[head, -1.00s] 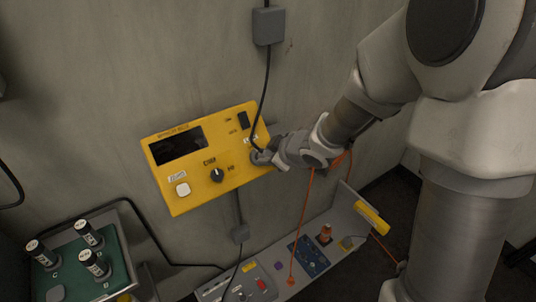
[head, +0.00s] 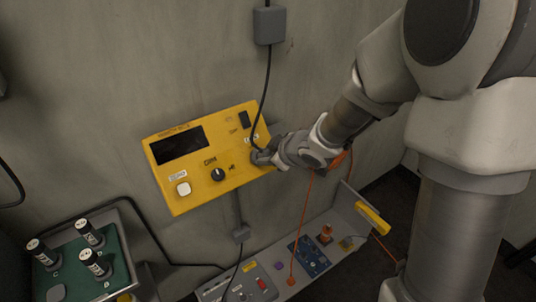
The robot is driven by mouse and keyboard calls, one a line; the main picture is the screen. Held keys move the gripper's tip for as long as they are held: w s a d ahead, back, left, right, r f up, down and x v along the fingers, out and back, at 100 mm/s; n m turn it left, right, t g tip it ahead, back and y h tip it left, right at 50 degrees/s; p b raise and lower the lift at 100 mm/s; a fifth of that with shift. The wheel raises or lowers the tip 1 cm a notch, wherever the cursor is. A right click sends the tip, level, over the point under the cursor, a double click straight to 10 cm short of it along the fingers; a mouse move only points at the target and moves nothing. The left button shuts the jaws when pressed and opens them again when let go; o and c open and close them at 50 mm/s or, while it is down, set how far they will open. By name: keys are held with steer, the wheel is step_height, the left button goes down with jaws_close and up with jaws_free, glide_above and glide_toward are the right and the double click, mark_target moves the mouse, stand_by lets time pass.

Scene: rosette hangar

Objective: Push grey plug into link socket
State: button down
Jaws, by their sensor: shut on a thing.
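A yellow panel (head: 197,200) with a dark display, a black knob and a white button is on the wall. My gripper (head: 266,157) is at the panel's right edge, below the black switch. It is shut on the grey plug (head: 258,156), which shows only in part. A black cable (head: 265,85) runs from the plug up to a grey wall box. The plug is at the panel face. The link socket is hidden behind the plug and gripper, so I cannot tell how deep the plug sits.
A grey wall box (head: 268,25) is above the panel. Below is a grey tray (head: 325,270) with small devices and an orange cord (head: 302,225). A green board (head: 110,272) with several black cylinders stands at lower left.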

steer(key=c, duration=0.5)
jaws_free()
steer(key=p+v, duration=0.4)
steer(key=v, duration=1.3)
steer(key=shift+r, duration=0.15)
steer(key=shift+d, duration=0.1)
